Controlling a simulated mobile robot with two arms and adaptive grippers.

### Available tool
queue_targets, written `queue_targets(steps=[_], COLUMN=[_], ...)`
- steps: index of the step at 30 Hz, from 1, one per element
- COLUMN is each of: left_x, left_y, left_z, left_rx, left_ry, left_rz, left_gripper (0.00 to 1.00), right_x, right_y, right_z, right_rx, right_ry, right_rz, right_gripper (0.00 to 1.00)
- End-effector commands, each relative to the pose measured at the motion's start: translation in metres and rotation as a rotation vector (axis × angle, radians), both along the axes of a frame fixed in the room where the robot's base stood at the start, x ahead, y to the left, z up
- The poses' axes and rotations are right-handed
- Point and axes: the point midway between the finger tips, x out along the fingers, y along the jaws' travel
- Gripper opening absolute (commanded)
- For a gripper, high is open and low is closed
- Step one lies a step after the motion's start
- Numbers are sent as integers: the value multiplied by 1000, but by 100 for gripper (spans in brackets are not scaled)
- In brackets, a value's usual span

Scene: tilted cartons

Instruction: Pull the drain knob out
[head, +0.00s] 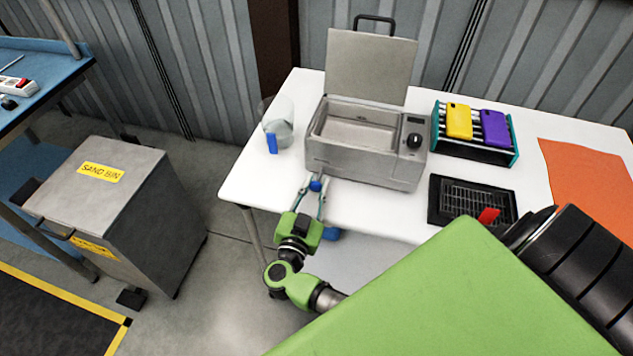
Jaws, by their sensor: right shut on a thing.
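A grey metal tank (350,160) with its lid (370,65) raised stands on the white table. The blue drain knob (316,185) is at the lower front left of the tank. My right gripper (315,188) reaches in from below, past the table's front edge, with its fingers shut on the knob on either side. I cannot tell how far the knob stands out from the tank. My left gripper is not in view.
A clear jug (279,122) with a blue handle stands left of the tank. A rack (475,133) with yellow and purple cases, a black tray (470,202) with a red piece and an orange mat (592,175) are right. A sand bin (130,200) stands left on the floor.

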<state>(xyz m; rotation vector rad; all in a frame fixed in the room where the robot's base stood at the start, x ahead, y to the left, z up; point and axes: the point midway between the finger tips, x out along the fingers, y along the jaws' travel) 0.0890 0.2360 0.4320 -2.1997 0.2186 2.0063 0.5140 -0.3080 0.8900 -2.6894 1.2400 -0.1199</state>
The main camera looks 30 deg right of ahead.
Motion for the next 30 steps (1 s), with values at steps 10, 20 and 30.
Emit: queue_targets(steps=[10,20,30], left_x=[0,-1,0], left_y=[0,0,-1], left_z=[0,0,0], left_rx=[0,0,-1], left_ry=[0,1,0], left_rz=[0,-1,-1], left_gripper=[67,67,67], right_x=[0,-15,-61], right_y=[-1,18,72], right_z=[0,-2,-2], right_rx=[-1,4,4], right_ry=[-1,2,3], right_rz=[0,1,0], right_gripper=[38,38,38])
